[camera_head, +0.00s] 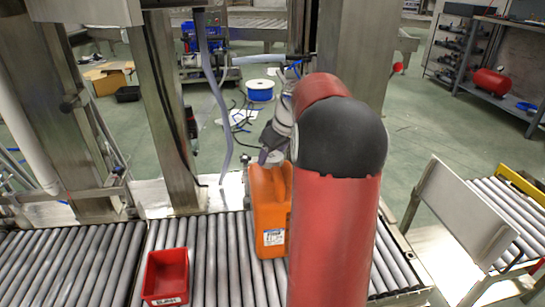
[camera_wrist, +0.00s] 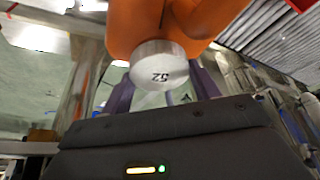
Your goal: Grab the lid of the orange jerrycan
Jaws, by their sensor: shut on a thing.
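The orange jerrycan (camera_head: 268,215) stands upright on the roller conveyor, partly hidden behind my red arm. In the wrist view its orange body (camera_wrist: 130,25) fills the top middle. Its lid (camera_wrist: 158,62) is a round silver-grey cap marked "52", seen against the orange body. My gripper (camera_wrist: 160,84) has purple fingers on both sides of the lid and is shut on it. In the head view my gripper (camera_head: 270,155) is at the top of the jerrycan. The lid is hidden there.
A red bin (camera_head: 166,277) sits on the rollers (camera_head: 215,262) left of the jerrycan. A grey hose (camera_head: 218,105) hangs behind, near a metal post (camera_head: 165,110). A white panel (camera_head: 462,215) stands at the right. The rollers between bin and jerrycan are clear.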

